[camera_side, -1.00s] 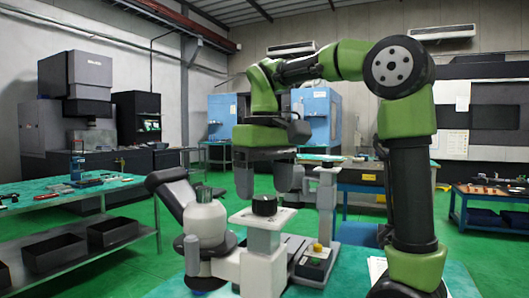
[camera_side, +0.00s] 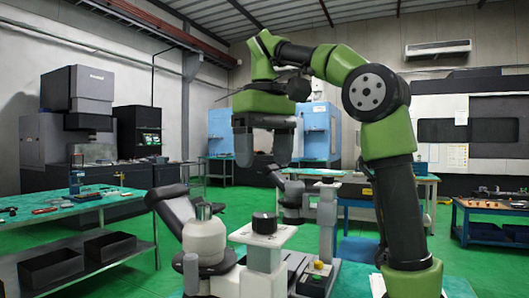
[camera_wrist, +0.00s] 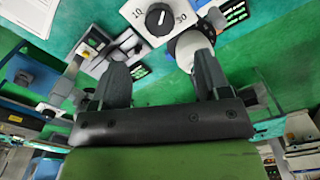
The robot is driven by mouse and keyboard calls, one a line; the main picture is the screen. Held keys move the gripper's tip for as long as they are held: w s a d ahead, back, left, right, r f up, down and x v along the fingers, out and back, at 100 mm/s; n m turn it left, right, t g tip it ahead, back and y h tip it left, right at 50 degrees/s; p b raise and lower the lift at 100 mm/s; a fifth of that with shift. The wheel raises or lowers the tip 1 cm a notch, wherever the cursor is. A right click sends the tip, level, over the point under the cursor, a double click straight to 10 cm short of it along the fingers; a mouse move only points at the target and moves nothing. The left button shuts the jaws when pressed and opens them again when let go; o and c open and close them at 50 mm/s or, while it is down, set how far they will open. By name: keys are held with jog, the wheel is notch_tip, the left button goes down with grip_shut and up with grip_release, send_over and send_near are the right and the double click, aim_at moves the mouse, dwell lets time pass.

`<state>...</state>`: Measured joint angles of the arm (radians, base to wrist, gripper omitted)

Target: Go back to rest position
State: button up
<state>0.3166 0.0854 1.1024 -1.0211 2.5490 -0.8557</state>
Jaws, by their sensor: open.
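My gripper (camera_side: 263,148) hangs in the air above the bench devices in the side view, its two grey fingers apart with nothing between them. It also shows in the wrist view (camera_wrist: 160,75), open and empty. Below it stands a white device with a black knob (camera_side: 264,222) on its top plate. In the wrist view the knob (camera_wrist: 159,19) has a white pointer line and sits between the marks 10 and 30. My gripper is clear of the knob and touches nothing.
A grey-white rounded device (camera_side: 204,238) with a dark tilted panel (camera_side: 172,205) stands left of the knob. A small box with coloured buttons (camera_side: 317,270) is to its right. A long bench (camera_side: 75,208) with tools is at left. Open air surrounds my gripper.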

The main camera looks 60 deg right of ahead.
dwell(0.3)
jog(key=s+a+f+n+t+y, duration=0.1)
jog(key=s+a+f+t+y, duration=0.1)
jog(key=s+a+f+t, duration=0.5)
notch_tip(320, 180, down, 6)
jog(key=a, duration=0.2)
jog(key=shift+a+r+n, duration=0.2)
jog(key=shift+a+n, duration=0.1)
jog(key=shift+a, duration=0.05)
dwell(0.9)
